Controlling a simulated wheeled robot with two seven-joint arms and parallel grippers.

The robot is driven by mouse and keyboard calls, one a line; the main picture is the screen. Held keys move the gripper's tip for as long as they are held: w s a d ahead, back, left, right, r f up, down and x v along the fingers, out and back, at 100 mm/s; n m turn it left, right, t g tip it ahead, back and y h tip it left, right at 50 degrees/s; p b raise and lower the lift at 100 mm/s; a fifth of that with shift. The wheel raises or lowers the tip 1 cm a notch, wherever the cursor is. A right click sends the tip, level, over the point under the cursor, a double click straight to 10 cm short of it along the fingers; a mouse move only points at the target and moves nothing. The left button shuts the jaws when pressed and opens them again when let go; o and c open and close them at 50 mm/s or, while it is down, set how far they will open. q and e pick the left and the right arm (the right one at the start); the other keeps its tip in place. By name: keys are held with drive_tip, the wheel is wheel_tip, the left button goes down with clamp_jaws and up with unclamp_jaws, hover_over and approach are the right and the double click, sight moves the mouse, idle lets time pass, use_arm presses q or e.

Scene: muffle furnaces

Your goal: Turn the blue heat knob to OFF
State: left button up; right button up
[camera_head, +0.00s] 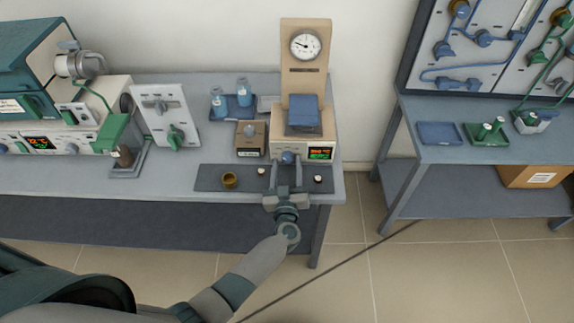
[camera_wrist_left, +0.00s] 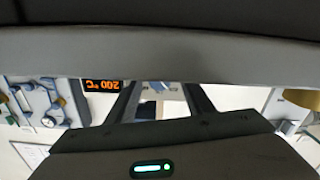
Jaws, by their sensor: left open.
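The blue heat knob (camera_head: 287,157) is on the front panel of the beige furnace (camera_head: 306,68), left of its lit display (camera_head: 320,153). The knob also shows in the left wrist view (camera_wrist_left: 158,87), where the display (camera_wrist_left: 103,86) appears inverted and reads 200 °C. My left gripper (camera_head: 287,166) is open, its two fingers pointing at the panel on either side of the knob. I cannot tell whether they touch it. The fingers also show in the left wrist view (camera_wrist_left: 160,92), with the knob between their far ends. The knob's pointer setting is too small to read. My right gripper is out of view.
A dark mat (camera_head: 208,178) lies before the furnace, with a brown bowl (camera_head: 229,180) left of my gripper and small white-topped items nearby. A cardboard box (camera_head: 251,139) stands left of the furnace. A green-knobbed panel (camera_head: 165,118) and a teal furnace (camera_head: 25,65) are further left.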

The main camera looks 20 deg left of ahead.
use_arm(q)
drive_tip(key=c, duration=1)
drive_tip(key=shift+c, duration=0.2)
drive_tip(key=shift+n, duration=0.4)
drive_tip(key=n, duration=0.4)
drive_tip(key=shift+b, duration=0.35)
drive_tip(key=n+b, duration=0.1)
drive_tip(key=n, duration=0.3)
drive_tip(key=o, duration=1)
drive_tip(key=shift+o, duration=0.2)
